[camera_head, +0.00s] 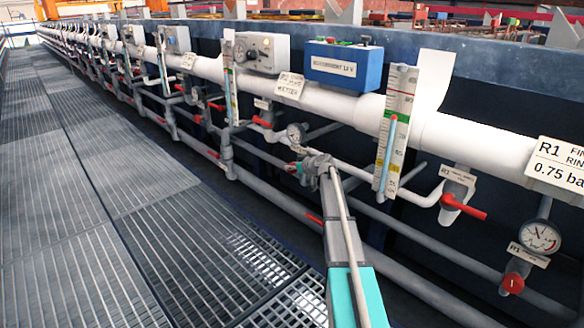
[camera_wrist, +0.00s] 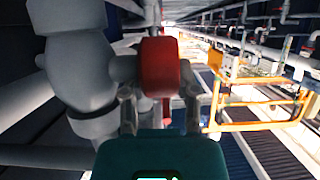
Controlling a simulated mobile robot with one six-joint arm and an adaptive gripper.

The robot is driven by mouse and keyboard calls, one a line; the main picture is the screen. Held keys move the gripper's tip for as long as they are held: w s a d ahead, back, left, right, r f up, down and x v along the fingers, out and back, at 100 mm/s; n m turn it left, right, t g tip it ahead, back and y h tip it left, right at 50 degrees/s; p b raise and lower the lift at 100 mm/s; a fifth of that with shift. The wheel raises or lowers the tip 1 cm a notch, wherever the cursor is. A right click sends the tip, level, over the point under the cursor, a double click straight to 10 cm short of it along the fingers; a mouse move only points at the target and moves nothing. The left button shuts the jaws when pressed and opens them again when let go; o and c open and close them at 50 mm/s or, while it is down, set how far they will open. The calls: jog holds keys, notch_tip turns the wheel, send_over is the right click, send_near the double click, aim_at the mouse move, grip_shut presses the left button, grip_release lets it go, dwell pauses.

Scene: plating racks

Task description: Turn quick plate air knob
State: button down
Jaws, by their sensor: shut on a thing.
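A red knob (camera_wrist: 160,75) on a grey valve body (camera_wrist: 82,75) fills the middle of the wrist view. My gripper (camera_wrist: 160,95) has a finger on each side of the knob and is shut on it. In the head view my gripper (camera_head: 316,165) reaches up to the lower pipes. A bit of red (camera_head: 291,168) shows just left of it, and my gripper hides most of the valve there. I cannot read a label for this knob.
A round gauge (camera_head: 295,132) sits just above my gripper. A flow scale (camera_head: 396,130) and a red-handled valve (camera_head: 462,208) stand to the right. A blue box (camera_head: 343,66) is above on the white pipe (camera_head: 490,125). The grated walkway (camera_head: 130,200) on the left is clear.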

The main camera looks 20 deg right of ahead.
jog(key=shift+f+b, duration=0.15)
jog(key=shift+b, duration=0.3)
jog(key=shift+f+t+b, duration=0.1)
jog(key=shift+t+b, duration=0.4)
jog(key=shift+b, duration=0.15)
jog(key=shift+s+t+y+b, duration=0.1)
jog(key=shift+t+y+b, duration=0.4)
jog(key=shift+b, duration=0.5)
jog(key=shift+t+b, duration=0.3)
jog(key=shift+t, duration=0.1)
jog(key=shift+r, duration=0.25)
jog(key=shift+c, duration=1.8)
grip_release()
jog(key=shift+r+g+h+p, duration=0.25)
jog(key=shift+g+p, duration=0.55)
jog(key=shift+p, duration=0.8)
